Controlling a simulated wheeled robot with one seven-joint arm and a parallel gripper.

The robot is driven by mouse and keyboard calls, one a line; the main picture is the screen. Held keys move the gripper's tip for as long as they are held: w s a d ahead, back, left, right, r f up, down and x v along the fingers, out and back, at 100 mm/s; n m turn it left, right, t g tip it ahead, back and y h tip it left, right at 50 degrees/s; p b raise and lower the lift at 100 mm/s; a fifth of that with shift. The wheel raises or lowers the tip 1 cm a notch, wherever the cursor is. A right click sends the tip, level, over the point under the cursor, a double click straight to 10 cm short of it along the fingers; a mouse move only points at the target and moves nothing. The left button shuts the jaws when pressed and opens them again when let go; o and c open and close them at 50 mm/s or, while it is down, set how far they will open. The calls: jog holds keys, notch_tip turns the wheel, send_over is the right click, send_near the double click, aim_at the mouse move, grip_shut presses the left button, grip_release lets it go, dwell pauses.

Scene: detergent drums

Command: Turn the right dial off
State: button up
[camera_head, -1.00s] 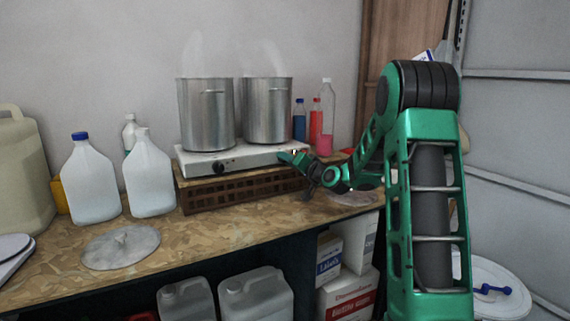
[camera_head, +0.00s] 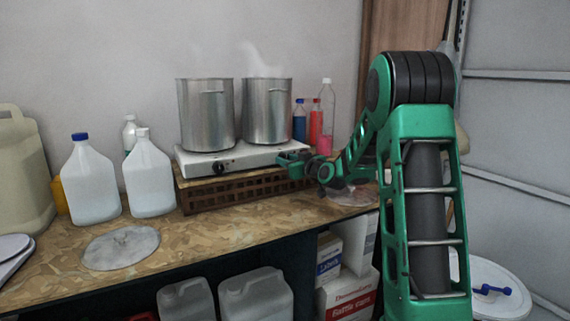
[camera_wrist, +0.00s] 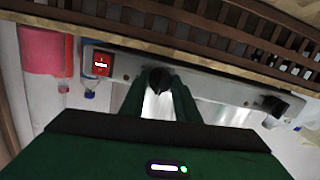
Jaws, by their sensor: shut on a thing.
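The white hotplate (camera_head: 255,155) stands on a brown slatted crate, with two steel pots on it. Its left black dial (camera_head: 217,166) shows on the front panel and also in the turned-over wrist view (camera_wrist: 272,105). The right dial (camera_wrist: 158,78) sits between my fingertips in the wrist view; my gripper hides it in the head view. My gripper (camera_head: 287,159) is at the right end of the front panel. In the wrist view its green fingers (camera_wrist: 159,84) are shut on the right dial. The dial's exact angle cannot be read.
The left pot (camera_head: 207,115) and right pot (camera_head: 267,110) stand close together; steam rises above the right one. A red switch (camera_wrist: 102,63) is beside the right dial. Bottles (camera_head: 315,122) stand right of the hotplate. The brown crate (camera_head: 235,190) lies just below the panel.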

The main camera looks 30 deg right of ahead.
jog(key=shift+f+n, duration=0.15)
jog(key=shift+n, duration=0.45)
jog(key=o, duration=0.8)
jog(key=shift+c, duration=0.2)
jog(key=shift+s, duration=0.1)
jog(key=s+r, duration=0.1)
jog(key=s, duration=0.9)
jog(key=shift+s, duration=0.25)
